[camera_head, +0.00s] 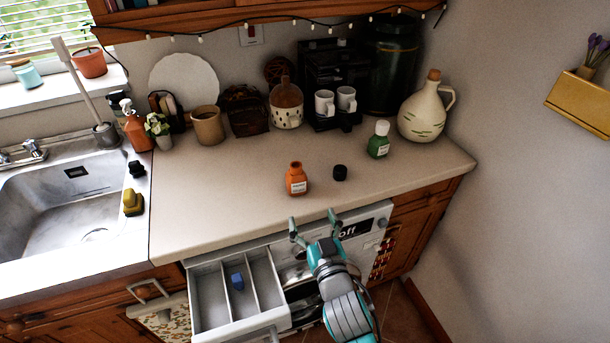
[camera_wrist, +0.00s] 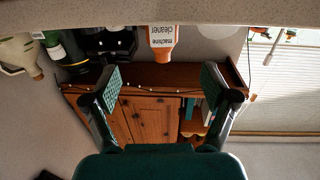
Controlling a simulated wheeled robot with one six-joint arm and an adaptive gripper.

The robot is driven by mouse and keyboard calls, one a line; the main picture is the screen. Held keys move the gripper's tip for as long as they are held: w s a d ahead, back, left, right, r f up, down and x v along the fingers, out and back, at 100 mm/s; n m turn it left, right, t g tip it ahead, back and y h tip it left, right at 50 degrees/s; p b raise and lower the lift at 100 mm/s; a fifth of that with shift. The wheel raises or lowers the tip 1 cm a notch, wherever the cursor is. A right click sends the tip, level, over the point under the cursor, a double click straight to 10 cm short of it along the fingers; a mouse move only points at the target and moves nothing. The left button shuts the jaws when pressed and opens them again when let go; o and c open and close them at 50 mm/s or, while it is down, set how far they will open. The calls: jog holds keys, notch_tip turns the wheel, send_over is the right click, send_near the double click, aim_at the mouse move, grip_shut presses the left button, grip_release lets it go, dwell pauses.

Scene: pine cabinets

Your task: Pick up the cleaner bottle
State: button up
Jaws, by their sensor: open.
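The cleaner bottle (camera_head: 297,180) is orange with a white label and an open top, and stands upright on the countertop near the front edge. In the wrist view, which is upside down, the bottle (camera_wrist: 161,52) shows at the top with "machine cleaner" on its label. My gripper (camera_head: 312,222) is open and empty, in front of the counter edge and apart from the bottle. Its two fingers also show in the wrist view (camera_wrist: 157,84), spread left and right, with the bottle between their lines and beyond them.
A black cap (camera_head: 340,173) lies right of the bottle. A green bottle (camera_head: 378,143) with a white cap stands behind it to the right. An open drawer (camera_head: 211,299) with a blue item (camera_head: 237,281) juts out at lower left. The counter left of the bottle is clear.

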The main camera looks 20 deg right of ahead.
aim_at(299, 186)
jog(key=shift+w+d+r, duration=0.15)
jog(key=shift+w, duration=0.3)
jog(key=shift+w+d+r, duration=0.1)
jog(key=shift+w+r, duration=0.05)
jog(key=shift+w, duration=0.25)
jog(key=w, duration=0.4)
jog(key=shift+w+d, duration=0.15)
jog(key=shift+d, duration=0.05)
jog(key=shift+w+a+f, duration=0.1)
jog(key=shift+w+a, duration=0.05)
jog(key=shift+w, duration=2.75)
grip_shut()
